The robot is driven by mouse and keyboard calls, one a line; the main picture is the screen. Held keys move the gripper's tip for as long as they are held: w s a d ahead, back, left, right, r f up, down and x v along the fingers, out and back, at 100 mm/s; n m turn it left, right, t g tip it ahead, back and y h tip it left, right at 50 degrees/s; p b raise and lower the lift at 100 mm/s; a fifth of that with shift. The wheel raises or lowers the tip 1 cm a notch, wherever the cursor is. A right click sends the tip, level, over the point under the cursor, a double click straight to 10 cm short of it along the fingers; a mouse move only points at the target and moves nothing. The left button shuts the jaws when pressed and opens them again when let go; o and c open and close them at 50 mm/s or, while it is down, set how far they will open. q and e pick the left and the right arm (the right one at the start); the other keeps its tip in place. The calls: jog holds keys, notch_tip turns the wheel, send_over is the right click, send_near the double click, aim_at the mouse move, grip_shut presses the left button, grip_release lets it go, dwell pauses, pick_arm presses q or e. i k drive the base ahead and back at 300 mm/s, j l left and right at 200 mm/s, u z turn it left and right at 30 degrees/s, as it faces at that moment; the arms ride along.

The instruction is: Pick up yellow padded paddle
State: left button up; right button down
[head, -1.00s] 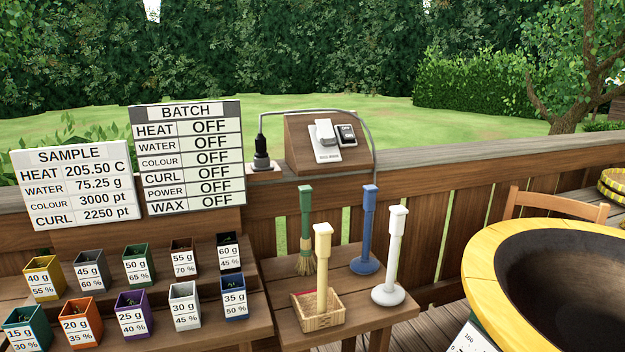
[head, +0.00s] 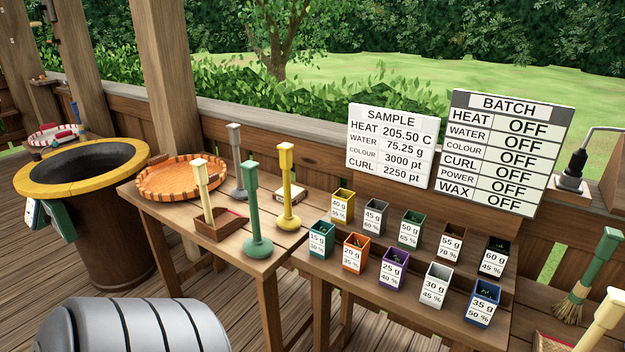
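A yellow upright tool (head: 286,188) stands on the left wooden table, near its right end. It has a tall yellow handle with a square top and a round yellow foot. A pale padded-looking block (head: 290,213) shows close behind or against its lower part; I cannot tell whether they are joined. Neither of my grippers shows in the head view, so nothing is seen at the tool.
A green tool (head: 253,215) stands just left of the yellow one, with a grey tool (head: 236,165) behind. A cream-handled tool (head: 202,190) and an orange round tray (head: 183,181) are farther left. Small boxes (head: 395,265) stand right.

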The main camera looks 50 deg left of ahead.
aim_at(287, 221)
jog(key=u, duration=1.8)
jog(key=z, duration=3.05)
jog(key=u, duration=3.05)
